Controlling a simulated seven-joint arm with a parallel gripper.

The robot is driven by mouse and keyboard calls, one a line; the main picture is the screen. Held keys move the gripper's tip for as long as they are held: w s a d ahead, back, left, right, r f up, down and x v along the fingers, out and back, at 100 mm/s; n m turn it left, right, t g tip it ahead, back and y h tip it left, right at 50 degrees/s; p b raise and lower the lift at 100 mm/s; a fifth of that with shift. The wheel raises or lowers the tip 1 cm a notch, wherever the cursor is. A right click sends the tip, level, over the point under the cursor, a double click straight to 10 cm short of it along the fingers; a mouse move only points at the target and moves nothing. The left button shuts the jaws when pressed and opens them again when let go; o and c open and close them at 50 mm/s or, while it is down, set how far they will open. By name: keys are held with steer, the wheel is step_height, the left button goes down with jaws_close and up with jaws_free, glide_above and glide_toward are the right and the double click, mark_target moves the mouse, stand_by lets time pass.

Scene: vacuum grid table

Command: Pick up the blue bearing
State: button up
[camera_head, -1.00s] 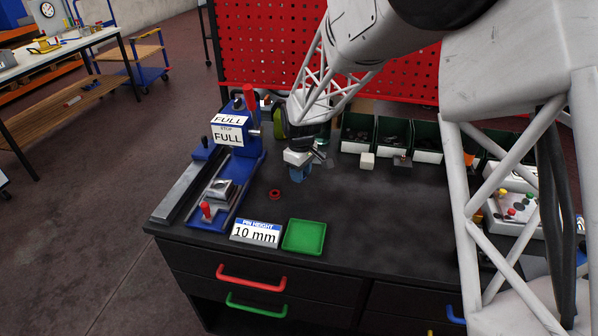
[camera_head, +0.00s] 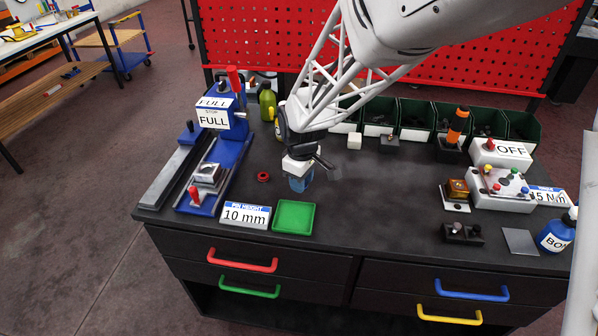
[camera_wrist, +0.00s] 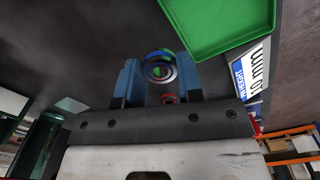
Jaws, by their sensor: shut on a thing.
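The blue bearing (camera_wrist: 158,56) shows in the wrist view as a small round ring with a blue upper edge, a grey rim and some green at its middle. My gripper (camera_wrist: 158,74) is shut on it, with one blue finger on each side. In the head view my gripper (camera_head: 300,184) points down, low over the black tabletop, right of a small red ring and behind the green tray. The bearing cannot be made out there; the fingers hide it. I cannot tell whether it touches the table.
The red ring (camera_head: 263,177) lies left of my gripper. The green tray (camera_head: 293,229) and a "10 mm" sign (camera_head: 245,215) stand in front. A blue press (camera_head: 222,160) stands at the left. Green bins (camera_head: 415,122) line the back.

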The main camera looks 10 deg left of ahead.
steer(key=shift+s+d, duration=0.15)
steer(key=shift+s, duration=0.15)
steer(key=shift+w, duration=0.1)
stand_by(0.5)
steer(key=w+n, duration=0.1)
steer(key=w, duration=0.3)
steer(key=w+d+n, duration=0.1)
steer(key=w+n, duration=0.1)
steer(key=w, duration=0.3)
steer(key=w+d+n, duration=0.1)
steer(key=w, duration=0.3)
steer(key=shift+w+r, duration=0.15)
steer(key=shift+r, duration=0.2)
steer(key=shift+w, duration=0.1)
steer(key=w+a, duration=0.1)
steer(key=w, duration=0.4)
steer(key=w+a+f, duration=0.1)
steer(key=w+a, duration=0.1)
steer(key=w, duration=0.3)
steer(key=w+a, duration=0.2)
steer(key=w, duration=0.2)
steer(key=shift+w+a+f, duration=0.2)
steer(key=shift+w+f, duration=0.05)
steer(key=shift+w, duration=0.15)
steer(key=shift+f, duration=0.1)
steer(key=shift+f, duration=1.65)
